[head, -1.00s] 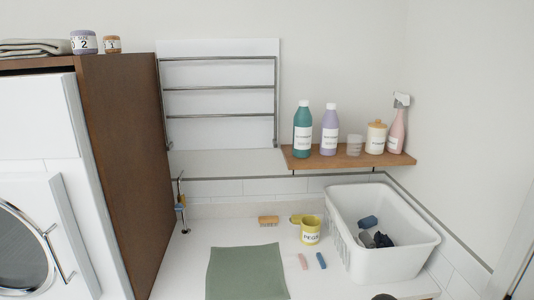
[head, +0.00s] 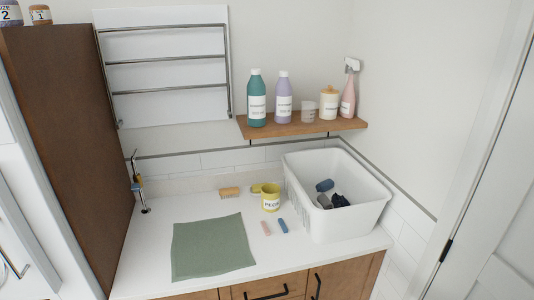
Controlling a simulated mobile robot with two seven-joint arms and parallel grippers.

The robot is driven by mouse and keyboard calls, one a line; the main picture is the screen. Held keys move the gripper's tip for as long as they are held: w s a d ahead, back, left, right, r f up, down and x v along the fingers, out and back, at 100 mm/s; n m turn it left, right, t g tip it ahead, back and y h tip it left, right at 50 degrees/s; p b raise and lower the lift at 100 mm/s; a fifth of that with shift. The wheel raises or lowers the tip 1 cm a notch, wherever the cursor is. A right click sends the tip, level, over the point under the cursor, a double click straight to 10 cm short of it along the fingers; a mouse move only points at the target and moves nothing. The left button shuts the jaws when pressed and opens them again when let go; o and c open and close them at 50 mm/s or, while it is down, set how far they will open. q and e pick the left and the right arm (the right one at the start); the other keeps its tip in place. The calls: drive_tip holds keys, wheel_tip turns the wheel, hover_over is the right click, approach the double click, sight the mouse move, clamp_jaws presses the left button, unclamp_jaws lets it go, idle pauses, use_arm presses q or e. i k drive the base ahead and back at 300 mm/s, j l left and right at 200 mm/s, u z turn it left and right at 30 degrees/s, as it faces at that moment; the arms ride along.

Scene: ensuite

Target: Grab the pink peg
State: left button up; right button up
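The pink peg (head: 266,228) lies on the white counter, just right of the green cloth. A blue peg (head: 283,226) lies close to its right. A yellow pegs tin (head: 270,199) stands just behind the two pegs. Neither of my grippers shows in the head view.
A white basket (head: 336,196) with dark cloths stands right of the pegs. The green cloth (head: 212,246) lies flat to the left. A brush (head: 230,193) and a thin metal stand (head: 138,185) are further back. A shelf (head: 300,124) with bottles overhangs the back.

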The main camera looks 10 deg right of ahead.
sight(266, 231)
drive_tip(key=i+l+u, duration=0.15)
drive_tip(key=i+l, duration=0.85)
drive_tip(key=j, duration=0.45)
drive_tip(key=i+j, duration=0.1)
drive_tip(key=j, duration=0.35)
drive_tip(key=i+z, duration=0.05)
